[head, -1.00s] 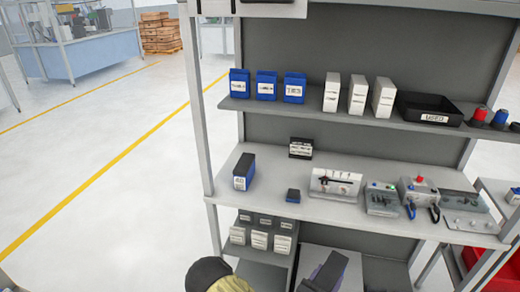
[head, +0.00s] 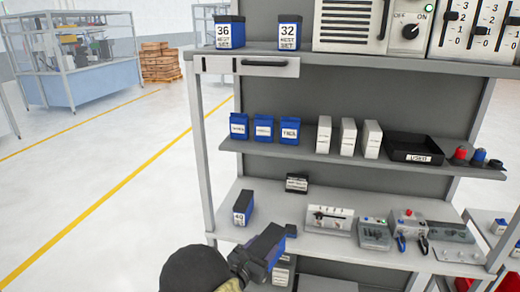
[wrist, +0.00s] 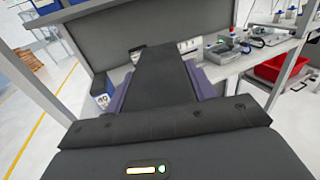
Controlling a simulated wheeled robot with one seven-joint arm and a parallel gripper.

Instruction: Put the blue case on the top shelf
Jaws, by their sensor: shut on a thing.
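My gripper (head: 244,264) is shut on a blue case (head: 274,256) with a dark top, low in the head view in front of the worktop. In the wrist view the case (wrist: 165,75) stretches forward from my gripper, dark on its broad face with blue-purple along both sides. Its label is not visible. The top shelf (head: 345,61) is high in the head view, well above my gripper. On it stand two blue cases, one marked 36 (head: 230,33) and one marked 32 (head: 289,33), with a gap between them.
A grey panel with knobs (head: 355,25) fills the top shelf right of case 32. The middle shelf (head: 300,153) holds small blue cases, white boxes and a black tray (head: 412,148). Another blue case (head: 243,207) and devices stand on the worktop (head: 340,240). A post (head: 200,150) bounds the left.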

